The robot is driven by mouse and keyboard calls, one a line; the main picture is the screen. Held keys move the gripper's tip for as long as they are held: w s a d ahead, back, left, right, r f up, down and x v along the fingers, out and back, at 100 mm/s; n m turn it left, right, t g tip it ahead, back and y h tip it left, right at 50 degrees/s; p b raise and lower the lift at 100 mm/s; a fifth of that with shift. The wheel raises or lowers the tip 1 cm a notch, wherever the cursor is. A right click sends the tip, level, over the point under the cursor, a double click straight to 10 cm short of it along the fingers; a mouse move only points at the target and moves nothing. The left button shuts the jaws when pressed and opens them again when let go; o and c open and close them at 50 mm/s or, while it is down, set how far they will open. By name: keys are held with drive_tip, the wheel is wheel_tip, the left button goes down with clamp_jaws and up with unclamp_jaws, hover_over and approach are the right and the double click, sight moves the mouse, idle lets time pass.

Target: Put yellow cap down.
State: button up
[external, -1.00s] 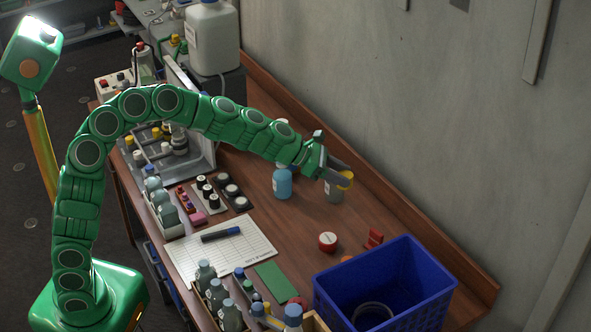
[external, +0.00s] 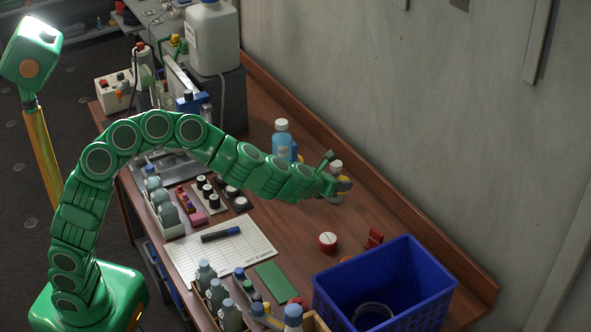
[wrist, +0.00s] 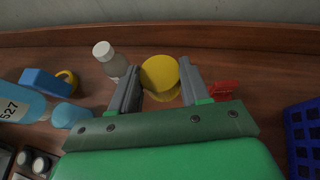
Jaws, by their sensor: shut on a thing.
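The yellow cap (wrist: 159,72) is held between the two grey fingers of my gripper (wrist: 160,85) in the wrist view. I cannot tell whether the cap touches the bench. A clear bottle with a white top (wrist: 107,58) stands just beyond the left finger, and it shows behind the gripper in the external view (external: 335,167).
A blue bottle (external: 281,141) stands left of the gripper. A red-and-white lid (external: 327,241) and a small red piece (external: 374,238) lie in front. The blue basket (external: 320,293) stands at the bench's right end. Bare wood lies around the red lid.

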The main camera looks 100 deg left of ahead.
drive_tip(key=s+d+f+n+g+y, duration=0.2)
drive_tip(key=s+f+n+g, duration=0.2)
drive_tip(key=s+n+g, duration=0.15)
hover_over(349, 224)
drive_tip(key=shift+n+g, duration=0.35)
drive_tip(key=shift+s+f, duration=0.1)
drive_tip(key=shift+f, duration=6.65)
drive_tip(key=shift+d+f, duration=0.1)
drive_tip(key=o, duration=1)
